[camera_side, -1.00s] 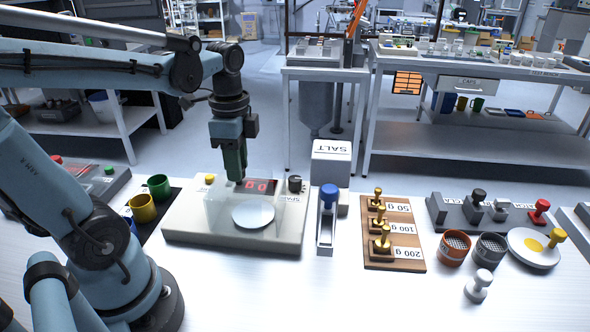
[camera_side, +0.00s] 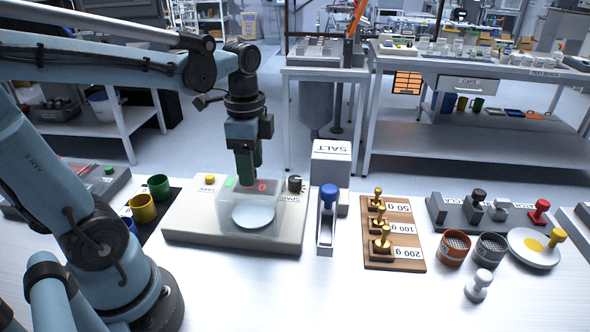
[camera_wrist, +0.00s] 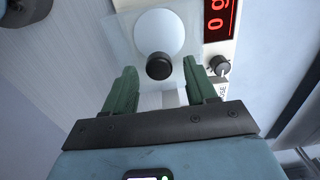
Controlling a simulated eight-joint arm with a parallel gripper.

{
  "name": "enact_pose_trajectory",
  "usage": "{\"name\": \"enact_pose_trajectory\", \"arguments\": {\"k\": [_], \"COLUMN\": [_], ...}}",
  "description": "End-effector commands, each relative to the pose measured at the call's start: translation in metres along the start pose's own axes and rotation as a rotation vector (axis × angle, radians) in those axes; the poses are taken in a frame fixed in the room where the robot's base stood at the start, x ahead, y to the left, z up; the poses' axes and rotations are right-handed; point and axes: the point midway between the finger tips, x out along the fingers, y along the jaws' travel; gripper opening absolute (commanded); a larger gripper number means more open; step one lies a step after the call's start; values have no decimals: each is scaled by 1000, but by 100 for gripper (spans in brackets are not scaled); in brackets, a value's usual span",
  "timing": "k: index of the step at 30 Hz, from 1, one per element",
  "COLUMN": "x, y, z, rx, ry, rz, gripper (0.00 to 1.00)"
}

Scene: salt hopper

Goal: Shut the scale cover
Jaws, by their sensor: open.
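The scale (camera_side: 185,222) is a pale box on the bench with a round white pan (camera_side: 254,215) and a red display (camera_side: 267,186). A clear cover (camera_side: 228,208) shows faintly around the pan; its exact edges are hard to make out. In the wrist view, the pan (camera_wrist: 160,30) and the display (camera_wrist: 218,18) show ahead of the fingers. A round black knob (camera_wrist: 159,66) shows between the fingertips, with gaps on both sides. My gripper (camera_side: 246,182) points down above the back of the scale, and its green fingers (camera_wrist: 159,70) are open. Contact with the cover cannot be told.
Coloured cups (camera_side: 143,208) stand left of the scale. A blue-topped device (camera_side: 328,215), a SALT box (camera_side: 332,163) and a wooden weight board (camera_side: 393,235) stand to its right. The bench front is clear.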

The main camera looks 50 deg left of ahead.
Motion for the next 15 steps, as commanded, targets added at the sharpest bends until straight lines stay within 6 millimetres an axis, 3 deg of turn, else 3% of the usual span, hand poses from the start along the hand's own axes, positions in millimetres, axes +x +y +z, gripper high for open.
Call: {"name": "enact_pose_trajectory", "arguments": {"k": [8,15], "x": [-20,-58], "y": [0,0], "z": [0,0], "rx": [-1,0], "ry": [-1,-1], "rz": [0,0], "gripper": [57,57]}}
